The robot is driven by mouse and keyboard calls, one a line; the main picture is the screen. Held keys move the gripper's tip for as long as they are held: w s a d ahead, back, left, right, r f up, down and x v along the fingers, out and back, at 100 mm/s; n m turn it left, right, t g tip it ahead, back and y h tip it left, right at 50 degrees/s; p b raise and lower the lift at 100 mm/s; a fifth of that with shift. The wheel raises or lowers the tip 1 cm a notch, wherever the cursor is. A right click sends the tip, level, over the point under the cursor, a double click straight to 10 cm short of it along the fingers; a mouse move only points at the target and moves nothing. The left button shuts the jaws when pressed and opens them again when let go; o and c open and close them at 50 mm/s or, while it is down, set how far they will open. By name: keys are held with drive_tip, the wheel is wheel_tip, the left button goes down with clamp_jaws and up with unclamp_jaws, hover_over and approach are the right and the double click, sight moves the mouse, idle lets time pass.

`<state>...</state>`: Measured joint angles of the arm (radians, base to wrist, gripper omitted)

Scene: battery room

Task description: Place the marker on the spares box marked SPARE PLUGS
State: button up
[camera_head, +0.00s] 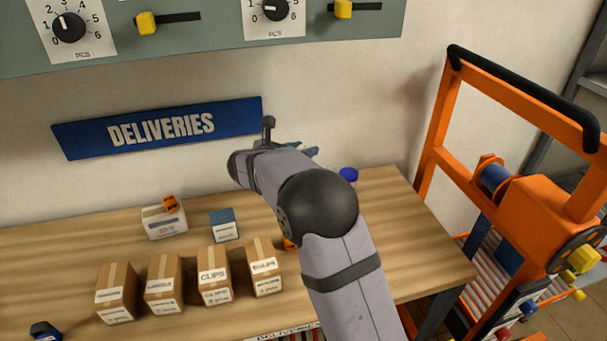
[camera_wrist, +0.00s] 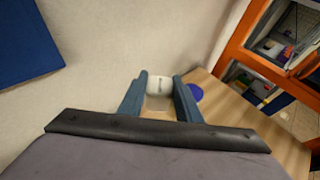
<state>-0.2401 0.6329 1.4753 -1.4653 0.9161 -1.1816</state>
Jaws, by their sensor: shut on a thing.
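My gripper (camera_wrist: 160,98) has its blue fingers on either side of a white, rounded thing (camera_wrist: 159,83) with a small dark mark. It is shut on this thing, though I cannot tell whether it is the marker. In the head view my gripper (camera_head: 304,150) is above the back of the bench, mostly hidden behind my arm. Cardboard boxes stand in a row on the bench (camera_head: 395,205), one reading CLIPS (camera_head: 214,276). The other labels are too small to read surely, so I cannot pick out SPARE PLUGS.
Behind the row are a white box (camera_head: 163,225) with an orange thing (camera_head: 171,203) on it and a blue box (camera_head: 223,225). A blue disc (camera_head: 348,174) lies at the back. An orange frame (camera_head: 545,195) stands right. The bench's right end is mostly clear.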

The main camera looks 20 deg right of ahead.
drive_tip(key=shift+f+p, duration=0.4)
drive_tip(key=shift+f, duration=3.3)
drive_tip(key=shift+f, duration=0.2)
drive_tip(key=o, duration=1)
drive_tip(key=shift+r, duration=0.1)
drive_tip(key=shift+r, duration=0.15)
drive_tip(key=b+v, duration=0.3)
drive_tip(key=v, duration=0.9)
